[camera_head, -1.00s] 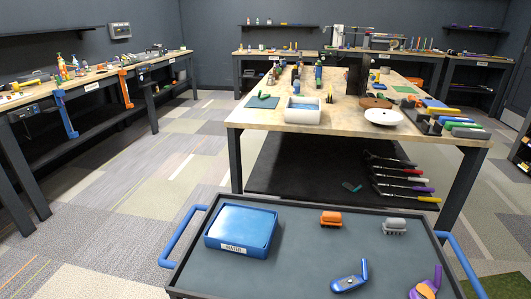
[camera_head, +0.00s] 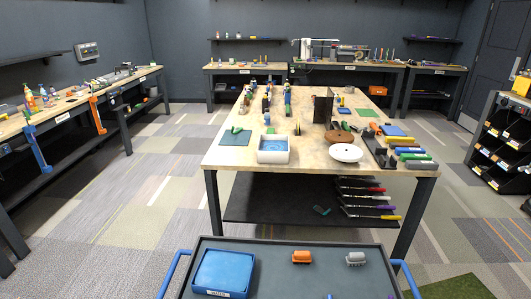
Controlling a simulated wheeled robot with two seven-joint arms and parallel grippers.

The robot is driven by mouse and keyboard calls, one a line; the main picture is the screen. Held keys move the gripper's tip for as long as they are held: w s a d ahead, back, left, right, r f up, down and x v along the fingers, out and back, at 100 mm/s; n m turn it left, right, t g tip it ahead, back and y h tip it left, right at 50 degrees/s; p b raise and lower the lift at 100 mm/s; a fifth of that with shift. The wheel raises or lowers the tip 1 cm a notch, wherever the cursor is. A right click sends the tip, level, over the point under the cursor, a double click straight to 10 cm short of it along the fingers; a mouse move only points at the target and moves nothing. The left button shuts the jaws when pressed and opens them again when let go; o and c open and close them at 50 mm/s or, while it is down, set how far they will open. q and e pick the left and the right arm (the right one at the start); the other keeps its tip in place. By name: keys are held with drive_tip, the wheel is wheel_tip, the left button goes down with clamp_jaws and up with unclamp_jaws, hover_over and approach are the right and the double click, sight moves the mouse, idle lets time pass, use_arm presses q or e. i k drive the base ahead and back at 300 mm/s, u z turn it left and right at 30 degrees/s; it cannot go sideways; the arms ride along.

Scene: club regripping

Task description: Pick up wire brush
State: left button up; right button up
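I cannot tell for certain which thing is the wire brush. An orange block-like item (camera_head: 302,257) and a grey block-like item (camera_head: 355,258) stand apart on the dark cart top (camera_head: 275,273) in front of me. Both are too small to tell whether they carry bristles. Several long tools with coloured grips (camera_head: 368,200) lie on the shelf under the middle workbench, too small to identify. Neither of my grippers is in view.
A blue box (camera_head: 223,272) lies on the cart's left. The wooden workbench (camera_head: 240,164) beyond it holds a white bin (camera_head: 273,149), a white round dish (camera_head: 345,153) and coloured items. A bin rack (camera_head: 503,140) stands right. Carpet floor is open left of the workbench.

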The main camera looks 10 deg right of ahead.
sight(355, 258)
drive_tip(key=z, duration=1.05)
